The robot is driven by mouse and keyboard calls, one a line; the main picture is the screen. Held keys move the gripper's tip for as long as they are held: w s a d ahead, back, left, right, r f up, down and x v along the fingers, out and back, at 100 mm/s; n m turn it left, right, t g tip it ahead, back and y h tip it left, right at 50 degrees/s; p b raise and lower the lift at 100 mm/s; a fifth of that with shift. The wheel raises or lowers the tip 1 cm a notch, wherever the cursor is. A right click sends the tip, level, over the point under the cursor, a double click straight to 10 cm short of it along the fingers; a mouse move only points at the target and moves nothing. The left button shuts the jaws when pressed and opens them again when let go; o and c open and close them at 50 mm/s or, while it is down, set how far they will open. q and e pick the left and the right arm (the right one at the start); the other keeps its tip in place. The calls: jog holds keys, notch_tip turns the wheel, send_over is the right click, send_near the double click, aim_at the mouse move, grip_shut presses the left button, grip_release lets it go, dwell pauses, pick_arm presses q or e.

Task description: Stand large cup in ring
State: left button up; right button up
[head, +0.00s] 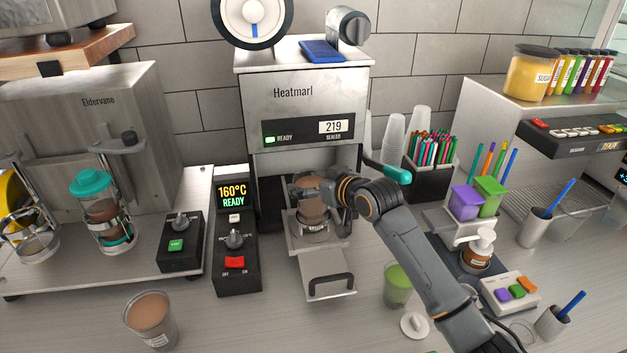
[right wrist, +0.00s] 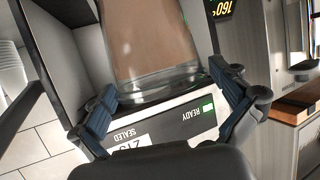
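The large cup (head: 312,213), clear with a brown drink, is upright at the sealer's pulled-out slide. My right gripper (head: 322,187) has its fingers on both sides of the cup near its top. In the right wrist view, the cup (right wrist: 160,45) stands between the two fingertips, which appear to touch its sides. The metal ring (head: 313,236) on the slide is directly below the cup. I cannot tell whether the cup's base is seated in the ring or just above it, as the gripper hides part of it. My left gripper is not in view.
The sealer (head: 300,100) stands behind the cup and reads READY. A control box (head: 236,250) is close on the left. Another cup with brown drink (head: 152,318) stands front left. A green cup (head: 398,285) and a white lid-like piece (head: 414,325) are right, near my arm.

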jog(key=shift+r, duration=0.1)
jog(key=shift+r, duration=0.25)
jog(key=b+v, duration=0.2)
jog(key=v, duration=1)
jog(key=shift+b, duration=0.35)
jog(key=shift+f, duration=0.15)
